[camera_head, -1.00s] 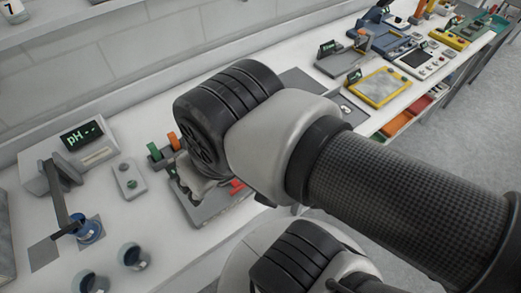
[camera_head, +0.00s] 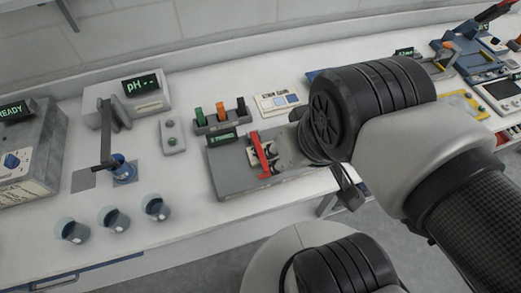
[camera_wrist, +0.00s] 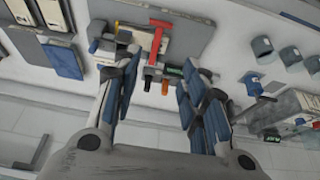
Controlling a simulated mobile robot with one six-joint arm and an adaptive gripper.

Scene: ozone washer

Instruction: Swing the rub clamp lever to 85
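A red lever (camera_head: 263,155), which looks like the clamp lever, stands on a grey base plate (camera_head: 228,180) with a small green-text display (camera_head: 222,136). In the wrist view the red lever (camera_wrist: 155,42) shows as a T shape on the grey plate (camera_wrist: 189,32). My gripper (camera_wrist: 160,66) is open, with its blue-padded fingers spread on either side of the lever's line. I cannot tell whether either finger touches the lever. In the head view my wrist hides most of the gripper, just right of the lever. The display's number is too small to read.
Behind the plate is a rack (camera_head: 220,122) with green, orange and black pieces. To the left are a small grey button box (camera_head: 173,136), a pH meter (camera_head: 141,87) and several cups (camera_head: 115,219). More devices stand at the right. The bench front between cups and plate is clear.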

